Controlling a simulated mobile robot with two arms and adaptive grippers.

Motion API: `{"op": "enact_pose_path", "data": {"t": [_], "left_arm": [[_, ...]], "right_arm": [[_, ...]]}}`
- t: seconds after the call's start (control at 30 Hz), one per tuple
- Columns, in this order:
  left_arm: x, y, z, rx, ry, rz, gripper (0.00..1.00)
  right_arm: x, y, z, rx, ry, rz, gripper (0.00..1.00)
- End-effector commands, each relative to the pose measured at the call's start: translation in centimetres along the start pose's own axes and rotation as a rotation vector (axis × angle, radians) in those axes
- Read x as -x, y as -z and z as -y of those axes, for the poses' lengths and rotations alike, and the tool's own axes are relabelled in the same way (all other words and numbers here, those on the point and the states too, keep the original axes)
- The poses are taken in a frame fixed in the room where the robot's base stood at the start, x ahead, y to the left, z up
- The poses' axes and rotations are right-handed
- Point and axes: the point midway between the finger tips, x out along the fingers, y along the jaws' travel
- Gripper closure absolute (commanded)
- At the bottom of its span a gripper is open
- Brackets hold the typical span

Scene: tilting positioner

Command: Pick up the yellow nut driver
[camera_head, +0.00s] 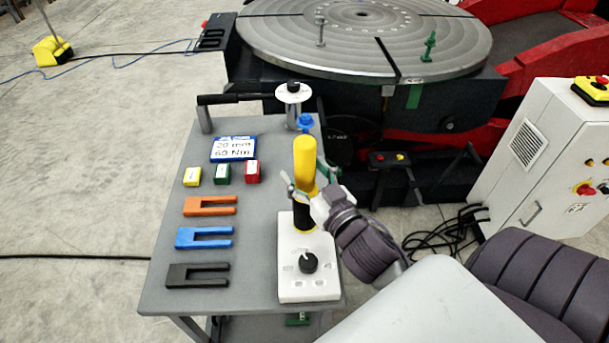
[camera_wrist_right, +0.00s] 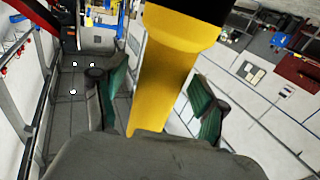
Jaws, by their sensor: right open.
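The yellow nut driver (camera_head: 304,160) stands upright on the cart, with its dark lower part at a white base unit (camera_head: 320,284) that has a black knob. My right gripper (camera_head: 308,178) is open around the yellow body, with one finger on each side. In the right wrist view the yellow nut driver (camera_wrist_right: 168,75) passes between the green-padded fingers of the right gripper (camera_wrist_right: 160,97). Gaps show between the pads and the yellow body, so it is not gripped. My left gripper is not in view.
The grey cart top (camera_head: 258,215) also holds orange (camera_head: 210,206), blue (camera_head: 204,238) and black (camera_head: 197,275) forked pieces, small coloured blocks and a blue-white sign (camera_head: 233,148). The round positioner table (camera_head: 365,50) stands behind. A white cabinet (camera_head: 530,150) is at right.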

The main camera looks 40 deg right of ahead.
Motion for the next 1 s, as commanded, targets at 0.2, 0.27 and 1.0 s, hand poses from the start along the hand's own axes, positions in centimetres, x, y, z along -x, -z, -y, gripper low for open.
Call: {"op": "enact_pose_path", "data": {"t": [0.2, 0.27, 1.0], "left_arm": [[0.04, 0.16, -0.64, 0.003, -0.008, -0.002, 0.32], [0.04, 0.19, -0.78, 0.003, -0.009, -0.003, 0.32], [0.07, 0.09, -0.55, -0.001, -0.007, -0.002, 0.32]], "right_arm": [[-0.27, -0.10, 0.02, 0.000, 0.000, 0.001, 0.28], [-0.27, -0.10, 0.02, 0.000, 0.000, 0.001, 0.29], [-0.25, 0.18, 0.05, 0.000, 0.002, -0.005, 1.00]]}}
